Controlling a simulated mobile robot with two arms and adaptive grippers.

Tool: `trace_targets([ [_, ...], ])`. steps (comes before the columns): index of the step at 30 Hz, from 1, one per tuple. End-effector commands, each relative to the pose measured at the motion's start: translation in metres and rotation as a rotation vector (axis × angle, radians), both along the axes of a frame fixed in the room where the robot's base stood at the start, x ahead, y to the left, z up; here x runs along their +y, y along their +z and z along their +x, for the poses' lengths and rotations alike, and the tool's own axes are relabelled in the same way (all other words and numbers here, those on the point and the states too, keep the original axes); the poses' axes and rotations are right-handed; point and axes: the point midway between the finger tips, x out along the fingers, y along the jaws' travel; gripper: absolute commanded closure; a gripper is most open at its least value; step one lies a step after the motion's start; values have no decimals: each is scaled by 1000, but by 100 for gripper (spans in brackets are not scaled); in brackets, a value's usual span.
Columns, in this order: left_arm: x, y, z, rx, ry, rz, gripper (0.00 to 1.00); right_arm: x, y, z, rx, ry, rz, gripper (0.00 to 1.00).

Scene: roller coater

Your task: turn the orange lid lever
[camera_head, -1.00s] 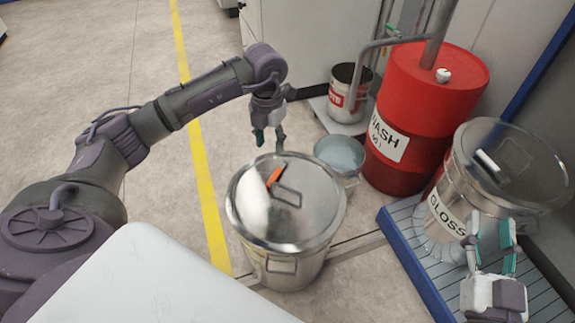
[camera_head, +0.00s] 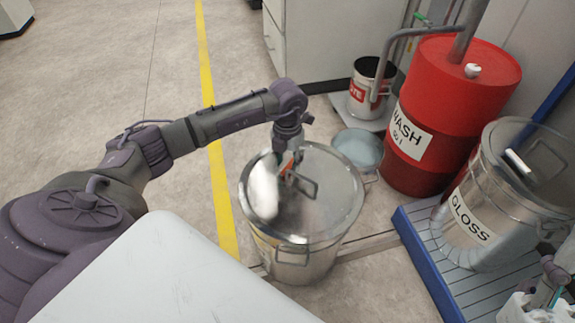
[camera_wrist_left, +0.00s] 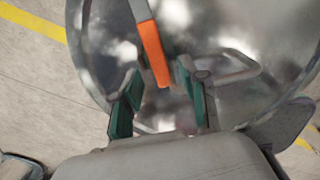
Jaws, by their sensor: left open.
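The orange lid lever (camera_head: 287,157) sits on the round metal lid (camera_head: 318,215) of a steel drum (camera_head: 290,262) standing on the floor. My left gripper (camera_head: 287,172) points down at the lid and partly hides the lever. In the left wrist view the lever (camera_wrist_left: 152,52) reaches toward the space between the open teal fingers (camera_wrist_left: 158,100), its free end near the gap. Whether a finger touches it cannot be told. My right gripper (camera_head: 550,285) is only partly in view at the lower right corner, away from the lid.
A lid handle (camera_wrist_left: 228,72) lies just right of the lever. A bowl of liquid (camera_head: 358,150) stands close behind the drum. Beyond are a red WASH barrel (camera_head: 450,105), a small bucket (camera_head: 368,90) and a GLOSS drum (camera_head: 490,215) on a blue-edged grate. Floor left is clear.

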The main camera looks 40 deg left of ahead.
Motion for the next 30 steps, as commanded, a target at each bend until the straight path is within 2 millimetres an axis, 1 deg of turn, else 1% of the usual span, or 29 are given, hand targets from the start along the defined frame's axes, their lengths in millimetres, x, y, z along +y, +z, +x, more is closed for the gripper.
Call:
trace_targets([
  [1,0,-5,0,0,0,-1,56,-1,0,-4,-27,2,9,56],
  [6,0,-10,0,-1,0,0,56,-3,3,-14,-79,4,26,56],
  [14,0,-10,0,-1,0,0,56,-3,4,-15,-86,4,28,56],
  [15,0,-10,0,-1,0,0,60,-3,4,-15,-86,4,28,56],
  [17,0,-10,0,-1,0,0,70,-3,4,-15,-86,4,28,56],
  [22,0,-10,0,-1,0,0,98,-3,4,-15,-85,4,27,56],
  [23,0,-10,0,-1,0,0,100,-3,4,-15,-85,4,27,56],
  [30,0,-10,0,-1,0,0,100,-3,4,-15,-85,4,27,56],
])
